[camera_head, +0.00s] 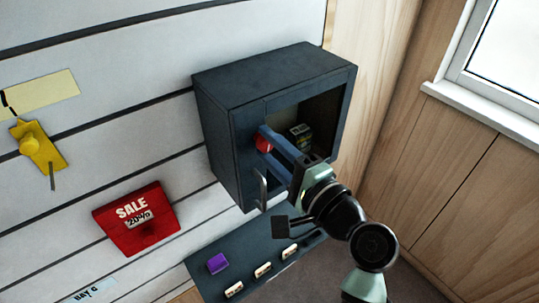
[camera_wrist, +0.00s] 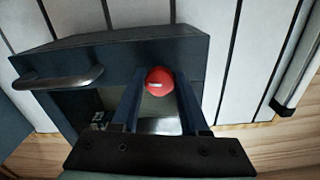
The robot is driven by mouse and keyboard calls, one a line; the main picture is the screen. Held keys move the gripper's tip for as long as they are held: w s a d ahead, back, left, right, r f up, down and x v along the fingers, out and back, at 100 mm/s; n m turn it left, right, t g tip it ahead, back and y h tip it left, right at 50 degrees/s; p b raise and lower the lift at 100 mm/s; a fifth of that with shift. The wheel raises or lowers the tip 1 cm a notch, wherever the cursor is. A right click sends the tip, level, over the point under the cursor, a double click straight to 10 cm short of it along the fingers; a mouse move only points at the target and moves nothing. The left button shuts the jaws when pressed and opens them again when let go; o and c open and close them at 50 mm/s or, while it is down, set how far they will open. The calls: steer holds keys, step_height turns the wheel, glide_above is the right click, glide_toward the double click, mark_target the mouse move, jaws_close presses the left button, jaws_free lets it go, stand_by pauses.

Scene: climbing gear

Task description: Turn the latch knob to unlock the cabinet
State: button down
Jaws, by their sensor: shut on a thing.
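A dark grey cabinet (camera_head: 225,155) is mounted on the slatted wall. Its round red latch knob (camera_head: 263,142) is on the front and partly hidden by my fingers.
A small dark box (camera_head: 301,134) is visible inside the cabinet. A dark panel (camera_head: 205,274) below carries a purple block (camera_head: 218,263) and several white pieces. A red SALE sign (camera_head: 137,218) and a yellow device (camera_head: 38,146) are on the wall at left. A window (camera_head: 505,50) is at right.

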steer(key=shift+f+n+b, duration=0.15)
steer(key=shift+n+b, duration=0.5)
steer(key=shift+n, duration=0.25)
steer(key=shift+c, duration=2.2)
jaws_free()
steer(key=b+v, duration=0.2)
steer(key=v, duration=1.1)
steer(key=shift+b, duration=0.3)
